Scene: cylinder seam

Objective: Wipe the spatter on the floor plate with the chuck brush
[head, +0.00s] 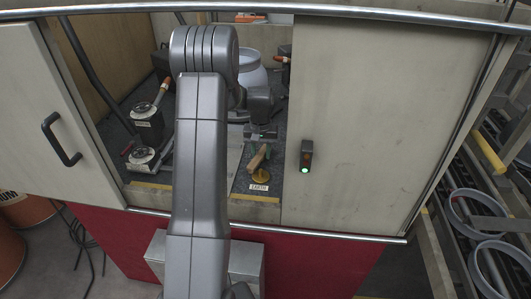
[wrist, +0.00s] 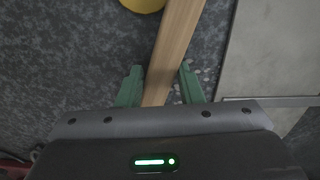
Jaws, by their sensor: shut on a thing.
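My gripper (head: 261,143) reaches through the opening between the pale panels. Its green fingers are shut on the wooden handle (head: 257,159) of what I take to be the chuck brush. In the wrist view the handle (wrist: 176,45) runs up between the fingers of my gripper (wrist: 160,80), leaning slightly right. The brush's bristles are hidden. A pale grey plate (wrist: 270,50), perhaps the floor plate, lies to the right in the wrist view. Small whitish specks show by the right finger; I cannot tell whether they are the spatter.
A brass-yellow disc (head: 261,176) with an EARTH label (head: 259,187) sits near the front sill. A panel with a green-lit switch (head: 305,158) closes the right side. A rail (head: 330,236) crosses the front.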

